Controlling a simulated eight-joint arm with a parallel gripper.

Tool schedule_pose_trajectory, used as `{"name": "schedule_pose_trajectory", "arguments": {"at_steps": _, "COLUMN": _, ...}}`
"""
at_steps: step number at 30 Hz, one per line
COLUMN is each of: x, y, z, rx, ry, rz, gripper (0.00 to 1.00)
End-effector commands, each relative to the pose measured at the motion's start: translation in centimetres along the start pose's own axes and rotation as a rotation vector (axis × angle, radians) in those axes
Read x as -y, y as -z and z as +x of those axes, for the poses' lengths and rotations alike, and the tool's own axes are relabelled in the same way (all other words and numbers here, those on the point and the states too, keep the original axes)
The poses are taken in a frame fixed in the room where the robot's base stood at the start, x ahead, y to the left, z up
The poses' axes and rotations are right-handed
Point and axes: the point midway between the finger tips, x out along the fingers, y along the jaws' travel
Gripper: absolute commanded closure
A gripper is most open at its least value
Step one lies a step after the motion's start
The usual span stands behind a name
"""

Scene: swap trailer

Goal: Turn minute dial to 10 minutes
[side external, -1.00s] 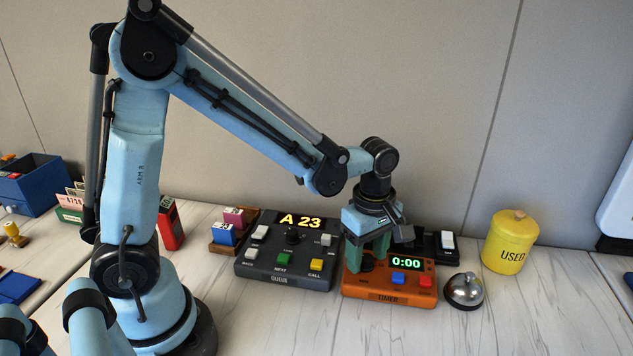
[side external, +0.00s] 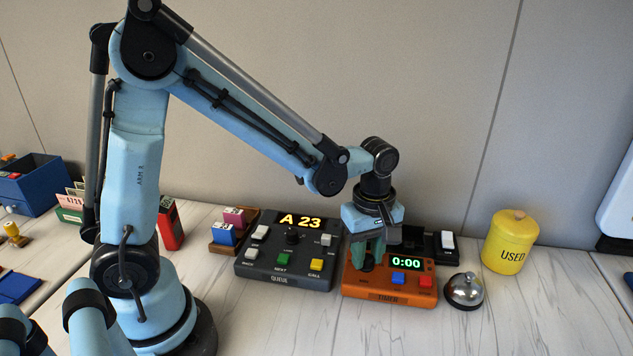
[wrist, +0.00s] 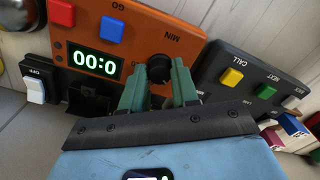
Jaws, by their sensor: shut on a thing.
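The orange timer (side external: 388,296) sits on the table, with its green display (side external: 405,262) reading 0:00. The display also reads 0:00, upside down, in the wrist view (wrist: 95,62). The black minute dial (wrist: 159,68), marked MIN, is at the timer's left in the side view, mostly hidden by my green fingers. My gripper (side external: 368,256) points down over it. In the wrist view my gripper (wrist: 161,76) has one finger on each side of the dial and is shut on it. The dial's pointer mark cannot be made out.
The dark queue panel (side external: 288,272), showing A 23, stands close on the timer's left. A silver bell (side external: 464,291) is close on its right. A white switch (side external: 447,241) is behind the timer, and a yellow USED canister (side external: 510,243) stands farther right. The table in front is clear.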

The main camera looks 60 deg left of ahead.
Motion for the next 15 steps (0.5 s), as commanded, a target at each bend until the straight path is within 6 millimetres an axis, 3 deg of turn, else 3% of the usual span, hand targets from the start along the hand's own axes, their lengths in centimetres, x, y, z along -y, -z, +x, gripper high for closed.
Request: {"name": "schedule_pose_trajectory", "arguments": {"at_steps": 15, "x": 0.01, "y": -0.01, "z": -0.05, "rx": 0.001, "ry": 0.001, "rz": 0.489, "gripper": 1.00}}
